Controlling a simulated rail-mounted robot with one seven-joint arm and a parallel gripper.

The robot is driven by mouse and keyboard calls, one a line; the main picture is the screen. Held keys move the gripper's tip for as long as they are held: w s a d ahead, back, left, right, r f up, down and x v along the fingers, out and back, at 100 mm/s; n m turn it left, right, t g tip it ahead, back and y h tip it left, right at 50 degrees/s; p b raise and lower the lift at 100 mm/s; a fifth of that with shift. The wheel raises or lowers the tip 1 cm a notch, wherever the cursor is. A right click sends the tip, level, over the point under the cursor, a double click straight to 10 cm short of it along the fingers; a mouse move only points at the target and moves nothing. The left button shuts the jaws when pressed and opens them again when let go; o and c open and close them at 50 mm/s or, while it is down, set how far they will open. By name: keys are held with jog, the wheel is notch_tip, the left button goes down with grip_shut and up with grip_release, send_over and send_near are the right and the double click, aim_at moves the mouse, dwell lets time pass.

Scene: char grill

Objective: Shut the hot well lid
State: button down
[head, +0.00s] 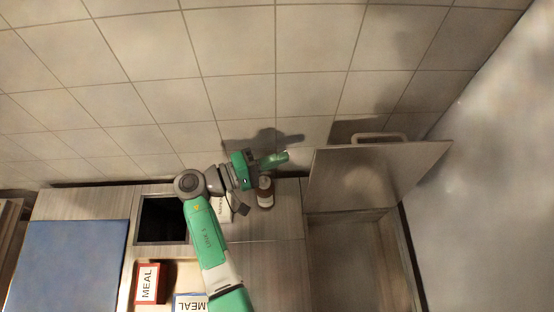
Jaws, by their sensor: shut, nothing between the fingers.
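The lid (375,178) is a flat grey-brown panel with a bar handle (380,137) at its top edge. It stands raised at the right of the counter, above the well (358,262), whose inside is in view, so the lid is open. My gripper (284,159) is green and shut with nothing in it. It points right, to the left of the lid and apart from it, near the back wall. Its height relative to the lid is hard to tell.
A brown bottle (265,192) stands just below my gripper in the picture. A dark open bin (163,219), a red-edged MEAL box (149,283), a blue-edged MEAL box (190,303) and a blue board (65,263) lie left. Walls bound the back and right.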

jog(key=s+d+p, duration=0.1)
jog(key=d+p, duration=0.2)
jog(key=d, duration=0.3)
jog(key=shift+d, duration=0.25)
jog(key=shift+s+r, duration=0.1)
